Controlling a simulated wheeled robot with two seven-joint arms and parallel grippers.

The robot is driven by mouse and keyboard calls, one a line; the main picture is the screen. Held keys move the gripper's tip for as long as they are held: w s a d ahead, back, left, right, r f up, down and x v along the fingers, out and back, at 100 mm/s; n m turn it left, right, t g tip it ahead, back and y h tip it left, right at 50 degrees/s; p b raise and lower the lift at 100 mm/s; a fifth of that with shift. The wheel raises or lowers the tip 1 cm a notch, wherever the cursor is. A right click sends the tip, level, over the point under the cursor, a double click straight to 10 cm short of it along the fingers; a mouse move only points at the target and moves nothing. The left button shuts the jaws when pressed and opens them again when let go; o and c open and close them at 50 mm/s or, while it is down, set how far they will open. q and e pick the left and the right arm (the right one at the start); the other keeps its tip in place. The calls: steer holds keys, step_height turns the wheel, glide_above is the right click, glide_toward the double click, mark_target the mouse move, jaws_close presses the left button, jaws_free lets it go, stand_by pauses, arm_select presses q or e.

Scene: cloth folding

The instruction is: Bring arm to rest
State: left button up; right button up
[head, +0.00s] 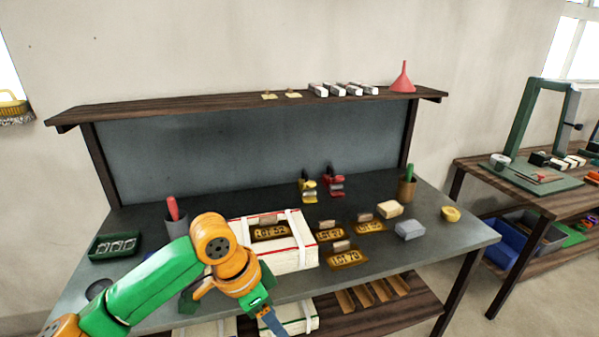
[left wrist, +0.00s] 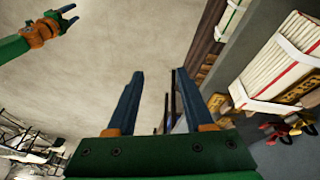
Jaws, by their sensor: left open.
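My left arm comes in from the left in the head view, in front of the table. Its gripper (head: 272,322) points down at the bottom edge, partly cut off. In the left wrist view my left gripper (left wrist: 152,88) has its two blue fingers apart with nothing between them. My right gripper (left wrist: 68,14) shows at the upper left of the left wrist view, its two blue fingers apart and empty. It is not in the head view. A strapped white stack with red edges (head: 292,260) sits on the table just behind my left gripper and also shows in the left wrist view (left wrist: 275,72).
The dark table (head: 455,240) holds numbered tags, pale blocks, a green tray (head: 115,246) and a pot (head: 406,188). A shelf (head: 200,103) with a red funnel (head: 402,80) runs above. More strapped stacks (head: 300,318) lie on the lower shelf. A second bench stands right.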

arm_select(q)
steer(key=w+a+f+n+t+h, duration=0.1)
steer(key=w+f+n, duration=0.15)
steer(key=f, duration=0.55)
steer(key=w+f+n+t, duration=0.2)
steer(key=f+n, duration=0.2)
steer(key=f, duration=0.3)
steer(key=s+a+f+n+y, duration=0.1)
steer(key=s+a+f, duration=0.15)
steer(key=f, duration=0.45)
steer(key=s+a+f+n+y, duration=0.1)
steer(key=s+a+f, duration=0.15)
steer(key=f, duration=0.35)
steer(key=s+a+f+n+g+y, duration=0.1)
steer(key=s+a+f, duration=0.2)
steer(key=s+f, duration=0.4)
steer(key=s+a+f+n+y, duration=0.1)
steer(key=s+a+f, duration=0.3)
steer(key=s, duration=0.6)
steer(key=s+f+g, duration=0.1)
steer(key=s+f, duration=0.1)
steer(key=s, duration=0.6)
steer(key=s+a+f+m, duration=0.1)
steer(key=s+f, duration=0.1)
steer(key=s, duration=0.5)
steer(key=shift+s+f+g+y, duration=0.3)
steer(key=shift+s+g+y, duration=0.05)
steer(key=shift+g+y, duration=0.05)
